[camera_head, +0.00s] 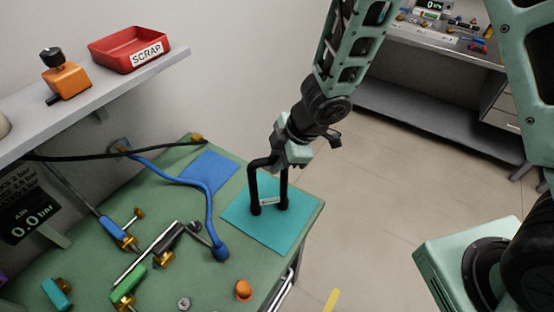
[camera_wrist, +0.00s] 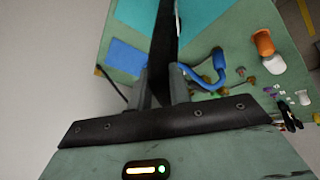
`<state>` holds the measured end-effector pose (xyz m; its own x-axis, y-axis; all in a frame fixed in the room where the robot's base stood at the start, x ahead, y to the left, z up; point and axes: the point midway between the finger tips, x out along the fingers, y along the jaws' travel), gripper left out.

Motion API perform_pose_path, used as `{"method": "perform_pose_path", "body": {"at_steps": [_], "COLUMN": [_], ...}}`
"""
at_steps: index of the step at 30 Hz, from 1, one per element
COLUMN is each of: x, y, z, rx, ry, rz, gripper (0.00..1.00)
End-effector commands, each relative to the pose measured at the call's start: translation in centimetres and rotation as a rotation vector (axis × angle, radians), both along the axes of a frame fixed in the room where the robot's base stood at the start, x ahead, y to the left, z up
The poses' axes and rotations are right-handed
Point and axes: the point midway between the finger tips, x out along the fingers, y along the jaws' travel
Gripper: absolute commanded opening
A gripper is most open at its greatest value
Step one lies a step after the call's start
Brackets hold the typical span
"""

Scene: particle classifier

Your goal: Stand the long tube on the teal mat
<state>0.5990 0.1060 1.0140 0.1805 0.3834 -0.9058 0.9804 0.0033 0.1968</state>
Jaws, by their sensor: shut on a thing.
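The teal mat (camera_head: 297,230) lies flat at the right corner of the green bench; it also shows at the top of the wrist view (camera_wrist: 208,14). My gripper (camera_head: 270,207) points down over this mat. Its fingers (camera_wrist: 161,72) are shut on a long dark thing (camera_wrist: 165,40), which looks like the long tube.
A blue mat (camera_head: 208,170) and blue hose (camera_head: 210,215) lie left of the teal mat. Several fittings, a green cylinder (camera_head: 129,283) and an orange knob (camera_head: 243,290) occupy the bench front. A shelf with a red scrap tray (camera_head: 122,58) hangs upper left.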

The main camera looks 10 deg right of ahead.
Motion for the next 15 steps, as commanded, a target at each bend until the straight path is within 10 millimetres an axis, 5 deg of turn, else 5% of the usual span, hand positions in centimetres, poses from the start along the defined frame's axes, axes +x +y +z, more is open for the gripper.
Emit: {"method": "perform_pose_path", "body": {"at_steps": [2, 3, 5, 15], "x": [0.0, 0.0, -0.01, -0.01], "y": [0.0, -0.02, -0.01, 0.0], "z": [-0.37, -0.28, -0.25, 0.16], "rx": [0.0, 0.0, 0.0, 0.0], "ry": [0.0, 0.0, 0.0, 0.0], "rz": [0.0, 0.0, 0.0, 0.0], "gripper": [0.0, 0.28, 0.41, 0.41]}}
